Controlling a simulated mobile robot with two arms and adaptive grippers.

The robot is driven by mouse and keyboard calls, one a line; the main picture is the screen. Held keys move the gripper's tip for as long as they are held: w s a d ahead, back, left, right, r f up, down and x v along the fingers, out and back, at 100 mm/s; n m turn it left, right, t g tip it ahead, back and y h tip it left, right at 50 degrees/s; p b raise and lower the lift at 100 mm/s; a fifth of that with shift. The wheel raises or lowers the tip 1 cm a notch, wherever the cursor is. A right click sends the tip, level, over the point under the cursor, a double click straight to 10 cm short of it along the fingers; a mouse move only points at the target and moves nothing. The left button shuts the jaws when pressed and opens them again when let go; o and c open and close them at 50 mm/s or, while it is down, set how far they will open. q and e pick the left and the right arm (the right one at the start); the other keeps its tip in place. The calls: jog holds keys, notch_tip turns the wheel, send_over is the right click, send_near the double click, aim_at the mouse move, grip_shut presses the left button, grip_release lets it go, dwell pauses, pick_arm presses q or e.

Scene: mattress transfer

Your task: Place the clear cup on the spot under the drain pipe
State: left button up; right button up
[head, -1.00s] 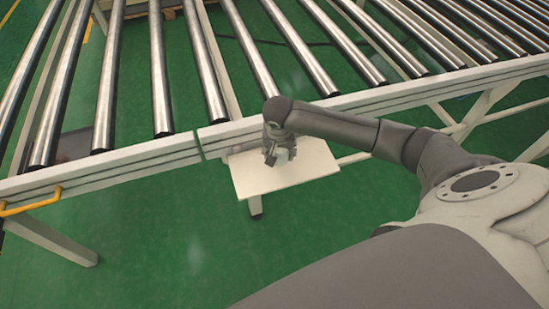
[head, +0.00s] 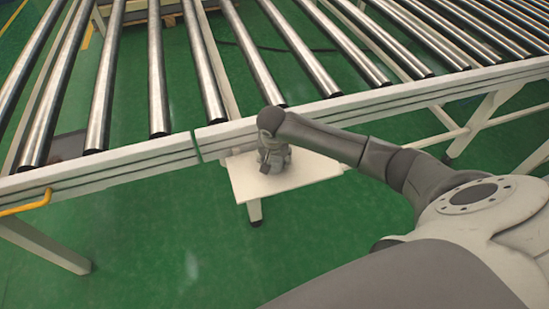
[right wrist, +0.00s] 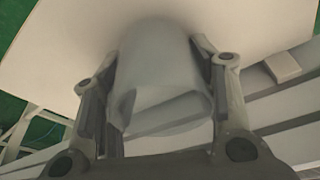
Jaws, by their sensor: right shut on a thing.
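My right gripper (head: 268,167) is over the small white shelf (head: 305,173) below the conveyor's front rail. In the right wrist view the right gripper (right wrist: 158,65) is shut on the clear cup (right wrist: 158,85), with one finger on each side of it. The cup looks greyish and see-through. Its far end is close to the white surface (right wrist: 255,25); I cannot tell whether it touches. In the head view the gripper hides the cup. I cannot make out a drain pipe or a marked spot. My left gripper is not in view.
The roller conveyor (head: 158,80) spans the back, and its front rail (head: 110,165) runs just above the shelf. A yellow handle (head: 25,203) is at the left. White legs stand on the green floor (head: 140,235), which is open in front.

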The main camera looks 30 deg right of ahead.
jog(key=shift+f, duration=0.2)
jog(key=o, duration=1)
jog(key=shift+r, duration=0.1)
